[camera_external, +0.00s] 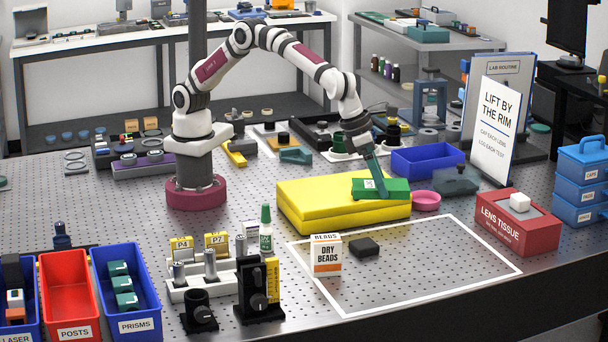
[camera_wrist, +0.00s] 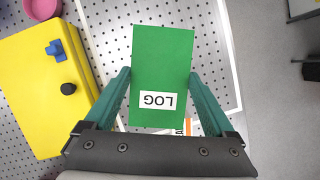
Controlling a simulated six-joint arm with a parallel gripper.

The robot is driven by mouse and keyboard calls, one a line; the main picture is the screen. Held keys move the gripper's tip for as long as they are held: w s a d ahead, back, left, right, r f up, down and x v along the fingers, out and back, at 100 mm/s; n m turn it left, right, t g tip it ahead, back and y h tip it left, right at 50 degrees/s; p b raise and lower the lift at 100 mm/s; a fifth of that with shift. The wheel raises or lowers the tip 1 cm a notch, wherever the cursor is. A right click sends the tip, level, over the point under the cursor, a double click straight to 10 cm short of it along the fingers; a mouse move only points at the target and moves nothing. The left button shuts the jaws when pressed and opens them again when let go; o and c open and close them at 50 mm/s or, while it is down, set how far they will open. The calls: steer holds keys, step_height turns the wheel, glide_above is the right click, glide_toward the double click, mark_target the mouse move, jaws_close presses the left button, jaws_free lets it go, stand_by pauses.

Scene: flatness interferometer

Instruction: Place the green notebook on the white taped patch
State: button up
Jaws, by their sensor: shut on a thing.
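The green notebook (camera_external: 385,188) with a white LOG label is held in the air, in front of the yellow case in the outside view. In the wrist view the notebook (camera_wrist: 160,60) lies between the two teal fingers, and my gripper (camera_wrist: 160,74) is shut on it by its sides. The white taped patch (camera_external: 440,286) is a tape outline on the perforated table, at front right. In the wrist view the notebook hangs over perforated table between tape lines, hiding part of it. Its height above the table is hard to tell.
A dry beads box (camera_external: 326,254) and a small black block (camera_external: 364,247) stand inside the left part of the outline. The yellow case (camera_external: 310,205), pink dish (camera_external: 426,201) and lens tissue box (camera_external: 518,226) border it. The outline's middle and right are clear.

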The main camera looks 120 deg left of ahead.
step_height(320, 180, down, 5)
steer(key=a, duration=0.1)
glide_above(423, 243)
steer(key=s, duration=0.2)
steer(key=f, duration=0.4)
steer(key=d+f, duration=0.1)
steer(key=f, duration=0.2)
steer(key=shift+w, duration=0.25)
steer(key=shift+a+f, duration=0.1)
steer(key=shift+f, duration=1.9)
steer(key=o, duration=1.3)
steer(key=shift+f, duration=0.1)
